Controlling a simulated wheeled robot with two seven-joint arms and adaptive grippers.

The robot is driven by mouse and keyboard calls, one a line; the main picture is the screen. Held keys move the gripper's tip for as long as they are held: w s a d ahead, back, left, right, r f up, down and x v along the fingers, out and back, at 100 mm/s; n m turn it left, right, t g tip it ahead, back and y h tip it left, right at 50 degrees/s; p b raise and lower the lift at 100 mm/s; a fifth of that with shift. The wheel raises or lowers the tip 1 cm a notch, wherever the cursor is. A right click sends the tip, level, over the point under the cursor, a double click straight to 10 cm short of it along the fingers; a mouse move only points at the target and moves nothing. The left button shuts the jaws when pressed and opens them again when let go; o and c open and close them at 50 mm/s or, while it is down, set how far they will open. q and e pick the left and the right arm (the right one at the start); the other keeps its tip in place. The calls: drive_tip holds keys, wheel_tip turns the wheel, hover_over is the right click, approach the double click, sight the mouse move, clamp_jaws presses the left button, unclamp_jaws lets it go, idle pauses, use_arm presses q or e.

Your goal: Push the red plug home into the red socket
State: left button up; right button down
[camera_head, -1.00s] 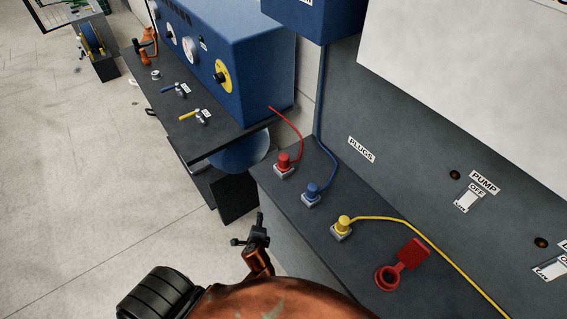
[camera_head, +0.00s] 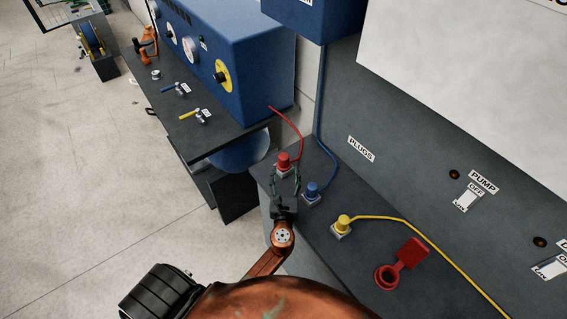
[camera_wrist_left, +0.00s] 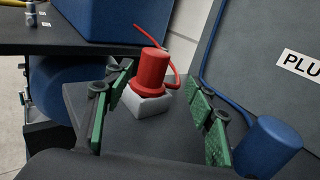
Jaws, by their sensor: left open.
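The red plug (camera_head: 284,159) stands upright at the far left end of the plug row, with a red cord rising from it. It sits on a pale square base, the red socket (camera_head: 279,173), partly hidden behind my fingers. In the left wrist view, the red plug (camera_wrist_left: 153,72) stands on its grey-white socket block (camera_wrist_left: 147,104). I cannot tell how deep it sits. My left gripper (camera_head: 286,182) is open, just in front of the plug. In the left wrist view its green-padded fingers (camera_wrist_left: 158,120) are spread to either side, apart from the plug. My right gripper is not seen.
The blue plug (camera_head: 312,191) is close to the right of my left gripper, and also shows in the left wrist view (camera_wrist_left: 268,148). The yellow plug (camera_head: 343,224) and an open red cap (camera_head: 388,277) are farther right. A grey wall panel rises behind.

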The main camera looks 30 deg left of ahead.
sight(284, 163)
use_arm(q)
drive_tip(key=x, duration=0.7)
drive_tip(key=shift+s+a+r+p, duration=0.15)
drive_tip(key=shift+s+a+p, duration=0.05)
drive_tip(key=shift+a+p, duration=0.2)
drive_tip(key=c, duration=1.3)
